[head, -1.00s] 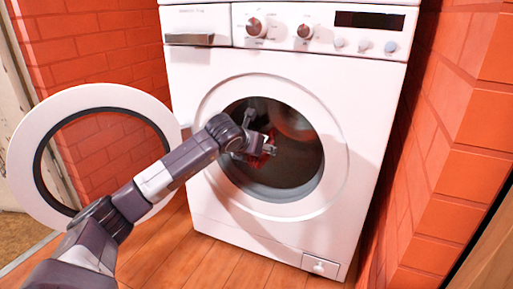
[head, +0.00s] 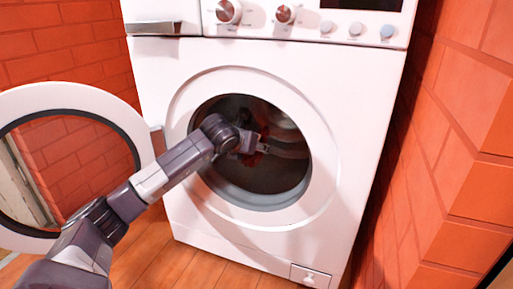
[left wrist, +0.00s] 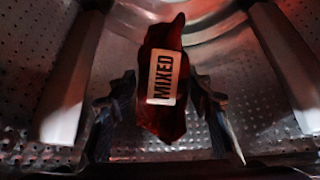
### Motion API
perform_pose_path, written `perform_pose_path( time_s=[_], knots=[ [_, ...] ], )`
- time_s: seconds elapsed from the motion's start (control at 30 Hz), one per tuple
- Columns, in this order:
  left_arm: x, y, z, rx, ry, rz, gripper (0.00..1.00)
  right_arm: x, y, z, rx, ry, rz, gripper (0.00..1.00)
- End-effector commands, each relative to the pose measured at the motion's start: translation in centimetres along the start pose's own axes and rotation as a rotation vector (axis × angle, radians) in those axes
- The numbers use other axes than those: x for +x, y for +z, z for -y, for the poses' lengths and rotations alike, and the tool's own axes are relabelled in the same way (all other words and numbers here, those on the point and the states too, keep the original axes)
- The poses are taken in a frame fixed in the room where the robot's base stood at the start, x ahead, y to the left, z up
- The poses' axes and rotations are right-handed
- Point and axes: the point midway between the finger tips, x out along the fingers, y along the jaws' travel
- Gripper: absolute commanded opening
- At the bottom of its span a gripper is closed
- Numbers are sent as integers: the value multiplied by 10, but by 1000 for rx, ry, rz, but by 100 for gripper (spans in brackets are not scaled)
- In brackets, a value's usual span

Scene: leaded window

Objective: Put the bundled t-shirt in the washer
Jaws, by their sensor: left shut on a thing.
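The white front-loading washer (head: 345,120) stands ahead with its round door (head: 72,98) swung open to the left. My left arm reaches through the opening, with the left gripper (head: 264,147) inside the dark drum (head: 285,178). In the left wrist view, the left gripper (left wrist: 160,108) is shut on the bundled t-shirt (left wrist: 160,122), a dark red bundle with a "MIXED" label. Perforated metal drum walls surround it. In the head view only small dark red parts of the bundle show around the gripper. My right gripper is not in view.
A brick wall (head: 455,150) stands close along the washer's right side, and another (head: 70,45) is behind the door at left. The wooden floor (head: 190,258) in front is clear. Pale drum paddles (left wrist: 75,85) flank the gripper in the left wrist view.

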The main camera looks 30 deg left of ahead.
Motion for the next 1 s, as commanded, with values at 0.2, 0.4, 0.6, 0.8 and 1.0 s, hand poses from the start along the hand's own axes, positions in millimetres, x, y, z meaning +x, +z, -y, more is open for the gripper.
perform_pose_path(
  time_s=[0.2, 0.4, 0.6, 0.8, 1.0],
  knots=[
    [4, -2, -5, 1, 1, 3, 19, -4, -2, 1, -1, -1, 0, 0],
    [4, -2, -5, 1, 0, 3, 19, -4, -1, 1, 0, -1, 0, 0],
    [4, -2, -5, 1, 0, 3, 66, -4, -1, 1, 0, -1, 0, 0],
    [4, -2, -4, 1, 0, 3, 67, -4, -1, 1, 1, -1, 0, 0],
    [-4, -2, -5, 2, 1, 3, 67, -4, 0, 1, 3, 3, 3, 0]
  ],
)
